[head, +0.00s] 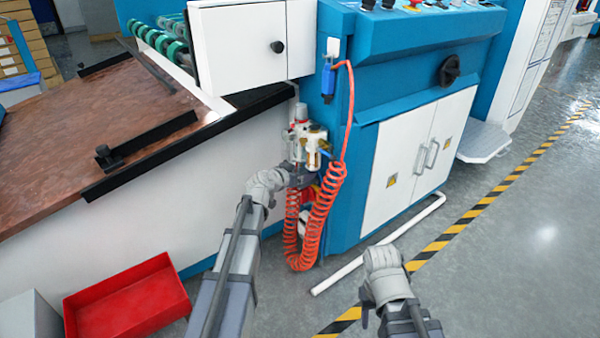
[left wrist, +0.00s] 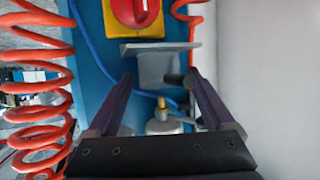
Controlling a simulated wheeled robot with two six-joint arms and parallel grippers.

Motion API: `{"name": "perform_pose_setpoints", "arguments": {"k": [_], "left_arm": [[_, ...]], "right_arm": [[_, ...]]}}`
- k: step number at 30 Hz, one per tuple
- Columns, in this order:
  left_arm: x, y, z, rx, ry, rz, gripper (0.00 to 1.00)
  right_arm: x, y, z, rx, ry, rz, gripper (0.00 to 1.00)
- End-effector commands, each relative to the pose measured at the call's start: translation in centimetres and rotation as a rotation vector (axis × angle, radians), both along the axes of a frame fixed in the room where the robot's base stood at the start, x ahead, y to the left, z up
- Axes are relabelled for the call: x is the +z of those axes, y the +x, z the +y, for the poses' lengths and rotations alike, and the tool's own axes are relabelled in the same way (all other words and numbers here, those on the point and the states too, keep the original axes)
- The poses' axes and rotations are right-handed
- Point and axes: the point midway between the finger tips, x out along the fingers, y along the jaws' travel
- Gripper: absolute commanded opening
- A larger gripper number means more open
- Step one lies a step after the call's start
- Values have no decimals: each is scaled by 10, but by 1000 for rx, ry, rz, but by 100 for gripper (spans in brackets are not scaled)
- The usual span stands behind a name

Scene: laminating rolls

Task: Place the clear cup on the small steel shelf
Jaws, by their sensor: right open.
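The small steel shelf (left wrist: 160,47) is a grey plate on a bracket, in the left wrist view just below a red knob on a yellow plate. My left gripper (left wrist: 158,82) has its fingers spread either side of the bracket in that view. I cannot tell whether anything transparent is between them. In the head view my left gripper (head: 300,178) is at the machine's corner, below the air fittings, partly hidden by the coiled hose. I cannot make out the clear cup for certain. My right gripper (head: 367,303) is low at right of centre, mostly hidden by its own wrist, over floor.
A red coiled hose (head: 322,215) hangs close by my left gripper and also shows in the left wrist view (left wrist: 40,80). Air fittings (head: 314,148) stand just above. A white pipe (head: 375,248) lies along the blue cabinet's foot. A red bin (head: 125,300) is at lower left.

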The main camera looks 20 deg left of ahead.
Motion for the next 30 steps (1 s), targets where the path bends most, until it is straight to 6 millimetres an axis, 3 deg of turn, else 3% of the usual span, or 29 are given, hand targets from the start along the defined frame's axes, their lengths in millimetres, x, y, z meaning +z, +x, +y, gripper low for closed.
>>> {"name": "perform_pose_setpoints", "arguments": {"k": [9,21,30], "left_arm": [[6,0,0,0,0,0,87],[36,-72,18,2,0,0,87],[48,-103,28,0,0,0,87]], "right_arm": [[6,0,0,0,0,0,50],[36,0,0,0,0,1,50],[48,-1,0,0,-1,2,50]]}}
